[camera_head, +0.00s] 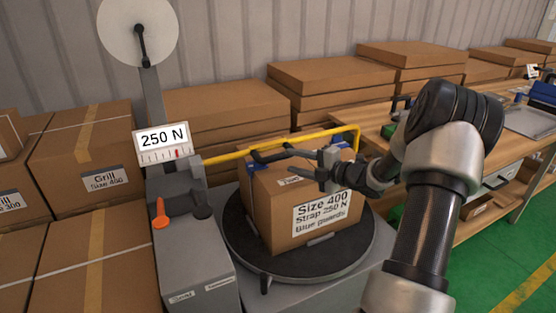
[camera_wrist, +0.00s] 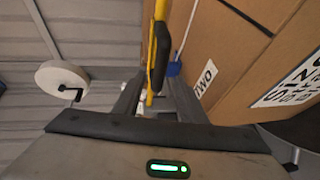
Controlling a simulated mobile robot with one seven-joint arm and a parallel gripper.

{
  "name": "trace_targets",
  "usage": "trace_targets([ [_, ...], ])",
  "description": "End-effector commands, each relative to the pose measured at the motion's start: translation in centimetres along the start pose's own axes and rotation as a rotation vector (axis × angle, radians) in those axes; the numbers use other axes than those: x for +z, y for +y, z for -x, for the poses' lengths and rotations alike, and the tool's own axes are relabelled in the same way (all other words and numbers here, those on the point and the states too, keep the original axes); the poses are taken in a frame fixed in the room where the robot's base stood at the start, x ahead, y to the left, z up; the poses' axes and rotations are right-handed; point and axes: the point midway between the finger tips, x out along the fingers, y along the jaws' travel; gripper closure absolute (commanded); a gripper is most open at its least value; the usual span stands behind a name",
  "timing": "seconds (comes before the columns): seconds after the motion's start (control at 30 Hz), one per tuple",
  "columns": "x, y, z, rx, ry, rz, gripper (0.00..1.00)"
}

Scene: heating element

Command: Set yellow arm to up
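The yellow arm (camera_head: 285,143) is a bar running from the grey machine post across the box top, level or slightly rising to the right, then bending down at its far end. My gripper (camera_head: 268,155) reaches in from the right, pointing left along the bar, in front of it and over the box. In the wrist view, the yellow arm (camera_wrist: 151,60) and its black grip (camera_wrist: 160,58) show between my two spread fingers (camera_wrist: 156,88). The fingers look open; whether they touch the grip I cannot tell.
A labelled carton (camera_head: 285,205) stands on a round dark turntable (camera_head: 250,255) beneath my gripper. A grey machine (camera_head: 190,255) with an orange handle (camera_head: 160,213) and a "250 N" display (camera_head: 163,140) stands left. Stacked boxes (camera_head: 320,75) line the back; a workbench (camera_head: 500,140) is right.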

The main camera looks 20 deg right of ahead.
Motion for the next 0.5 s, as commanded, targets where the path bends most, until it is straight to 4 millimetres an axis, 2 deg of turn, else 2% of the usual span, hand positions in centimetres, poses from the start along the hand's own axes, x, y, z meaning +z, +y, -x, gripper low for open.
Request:
trace_targets([
  [0.03, -0.1, -0.2, -1.2, 0.001, 0.003, 0.0, 0.62],
  [0.2, 0.0, -0.1, -4.5, 0.001, 0.001, -0.001, 0.62],
  [0.33, 0.0, -0.1, -6.2, 0.0, 0.001, 0.0, 0.62],
  [0.5, 0.0, 0.0, -7.3, 0.0, -0.001, 0.0, 0.62],
])
